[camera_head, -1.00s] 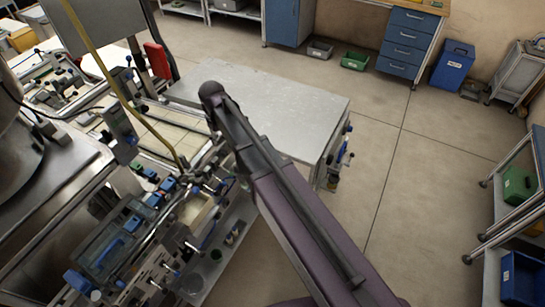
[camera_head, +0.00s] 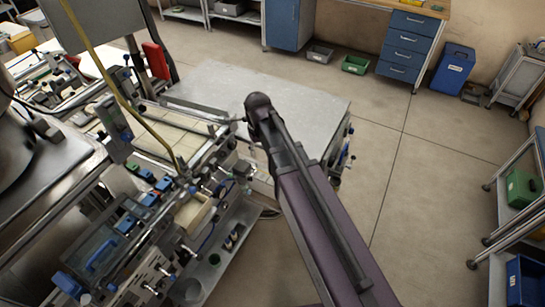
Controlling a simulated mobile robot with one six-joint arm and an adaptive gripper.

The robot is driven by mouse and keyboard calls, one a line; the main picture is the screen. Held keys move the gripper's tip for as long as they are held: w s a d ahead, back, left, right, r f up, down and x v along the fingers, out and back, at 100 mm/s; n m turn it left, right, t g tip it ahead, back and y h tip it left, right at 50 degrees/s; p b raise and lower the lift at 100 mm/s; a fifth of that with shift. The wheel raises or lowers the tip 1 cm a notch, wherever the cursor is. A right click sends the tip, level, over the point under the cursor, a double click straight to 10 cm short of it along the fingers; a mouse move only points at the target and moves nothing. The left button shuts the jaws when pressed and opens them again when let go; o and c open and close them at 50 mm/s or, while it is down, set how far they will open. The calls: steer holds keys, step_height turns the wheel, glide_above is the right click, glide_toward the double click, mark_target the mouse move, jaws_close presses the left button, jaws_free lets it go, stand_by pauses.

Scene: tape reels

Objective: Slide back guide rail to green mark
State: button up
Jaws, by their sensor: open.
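A machine with a pale tiled bed (camera_head: 172,135) stands at the left. A long grey rail (camera_head: 195,108) runs along the far side of this bed, and its right end lies close to my arm. I cannot tell for certain that it is the back guide rail. I cannot make out a green mark on it. My purple arm reaches up from the bottom right, and its dark rounded joint is near the picture's middle, over the grey table's near edge. My gripper is not visible; the arm seems to hide it.
A grey-topped table (camera_head: 300,100) stands behind the machine. Blue and green buttons (camera_head: 150,185) and several knobs line the machine's near side. A yellow hose (camera_head: 110,85) hangs over it. A shelf with green (camera_head: 522,188) and blue bins is at the right. The floor between is clear.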

steer(key=shift+m, duration=0.6)
steer(key=shift+s+d+f+b, duration=0.2)
steer(key=shift+s+d, duration=0.1)
steer(key=shift+d, duration=0.4)
steer(key=shift+s+d+f+b, duration=0.15)
steer(key=shift+s+d+f, duration=0.1)
steer(key=shift+d, duration=0.45)
steer(key=shift+s+d+f+b, duration=0.2)
steer(key=shift+s+d, duration=0.1)
steer(key=shift+d, duration=0.4)
step_height(320, 180, up, 8)
steer(key=n+p, duration=0.8)
glide_above(179, 155)
steer(key=shift+s+a+f, duration=0.1)
steer(key=shift+s, duration=0.05)
steer(key=shift+f, duration=0.2)
step_height(179, 155, down, 13)
steer(key=b, duration=1.4)
steer(key=shift+f, duration=0.2)
